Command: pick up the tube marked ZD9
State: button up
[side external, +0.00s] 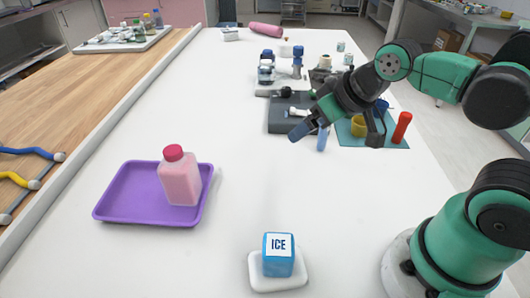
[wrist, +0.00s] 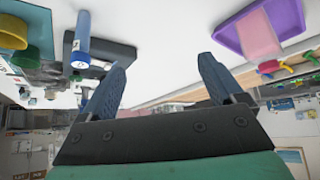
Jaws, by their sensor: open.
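A blue tube (side external: 321,138) stands on the white table below and beside my gripper in the side view. The same blue tube (wrist: 81,40) shows at the upper left of the wrist view, with a white label too small to read. A red tube (side external: 402,127) leans on a teal mat at the right. I cannot read ZD9 on either tube. My gripper (wrist: 161,63) is open and empty, its two blue-grey fingers spread apart. The blue tube lies outside the fingers, to the left in the wrist view.
A dark flat device (side external: 285,115) lies behind the blue tube. A yellow cup (side external: 359,127) stands on the teal mat (side external: 392,142). A purple tray (side external: 125,205) holds a pink bottle (side external: 180,180). An ICE block (side external: 278,262) sits in front. The middle table is clear.

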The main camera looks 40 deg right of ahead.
dwell(0.4)
jog(key=shift+c, duration=1.2)
jog(key=shift+r, duration=0.1)
